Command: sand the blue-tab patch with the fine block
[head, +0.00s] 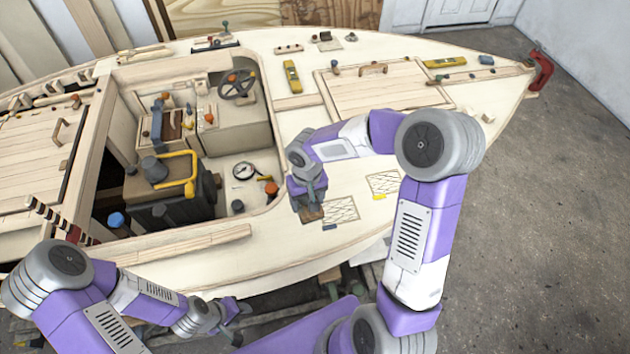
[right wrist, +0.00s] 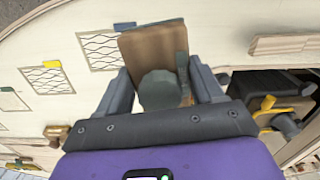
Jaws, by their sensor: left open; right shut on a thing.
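The blue-tab patch (head: 342,209) is a cross-hatched square on the pale deck, with a dark blue tab (head: 330,227) at its edge. It also shows in the right wrist view (right wrist: 98,51). My right gripper (right wrist: 161,88) is shut on a brown sanding block (right wrist: 148,52) with a grey-green knob. In the head view the block (head: 313,214) is just left of the blue-tab patch; whether it touches the deck I cannot tell. Its grade is not readable. My left gripper (head: 238,320) is open and empty, low in front of the hull.
A yellow-tab patch (head: 385,181) lies to the right of the blue-tab one. The open cockpit to the left holds a gauge (head: 244,171), an orange knob (head: 271,188) and a yellow-handled black box (head: 160,212). A wooden strip (head: 185,245) runs along the near deck.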

